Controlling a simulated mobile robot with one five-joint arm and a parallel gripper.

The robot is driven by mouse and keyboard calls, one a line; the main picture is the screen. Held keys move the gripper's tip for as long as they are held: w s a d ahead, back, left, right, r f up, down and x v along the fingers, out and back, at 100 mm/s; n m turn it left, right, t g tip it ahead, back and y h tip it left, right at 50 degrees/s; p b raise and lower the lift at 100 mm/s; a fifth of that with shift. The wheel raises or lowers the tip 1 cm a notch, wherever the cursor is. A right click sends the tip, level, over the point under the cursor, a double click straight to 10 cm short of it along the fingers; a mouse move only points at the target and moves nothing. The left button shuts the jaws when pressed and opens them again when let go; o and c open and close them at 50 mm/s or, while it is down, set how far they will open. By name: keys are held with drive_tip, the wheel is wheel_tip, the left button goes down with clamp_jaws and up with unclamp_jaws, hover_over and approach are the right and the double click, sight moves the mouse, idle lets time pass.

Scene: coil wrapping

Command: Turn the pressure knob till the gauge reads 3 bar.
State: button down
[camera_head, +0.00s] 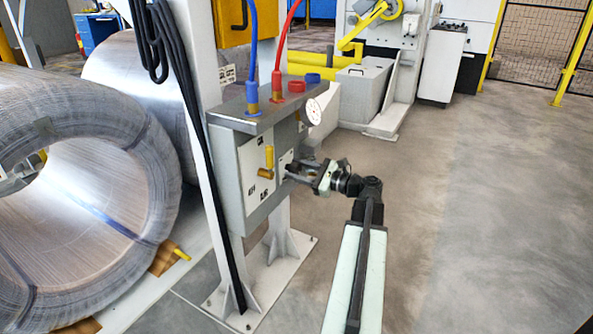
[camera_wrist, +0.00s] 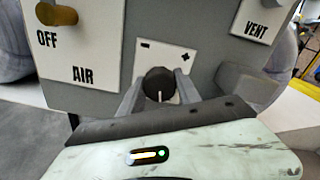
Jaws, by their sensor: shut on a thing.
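The black pressure knob (camera_wrist: 160,86) with a white pointer line sits on a white plate marked minus and plus in the wrist view. Its pointer line points down in that picture. My gripper (camera_wrist: 158,90) has one finger on each side of the knob and is shut on it. In the head view my gripper (camera_head: 290,174) reaches the right side of the grey valve box (camera_head: 262,187). The gauge (camera_head: 314,113) is a white round dial at the box's upper right. Its needle and numbers are too small to read.
A brass AIR lever (camera_wrist: 58,14) beside the word OFF is left of the knob; a VENT plate (camera_wrist: 256,22) is right. Blue (camera_head: 251,50) and red (camera_head: 285,45) hoses rise from the box. A wrapped coil (camera_head: 150,180) stands at left. The floor at right is clear.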

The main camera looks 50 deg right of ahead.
drive_tip(key=n, duration=0.5)
drive_tip(key=shift+f+n, duration=0.1)
drive_tip(key=shift+n, duration=0.3)
idle(0.4)
drive_tip(key=c, duration=0.9)
unclamp_jaws()
drive_tip(key=shift+o, duration=0.2)
drive_tip(key=v, duration=0.8)
drive_tip(key=shift+a, duration=0.1)
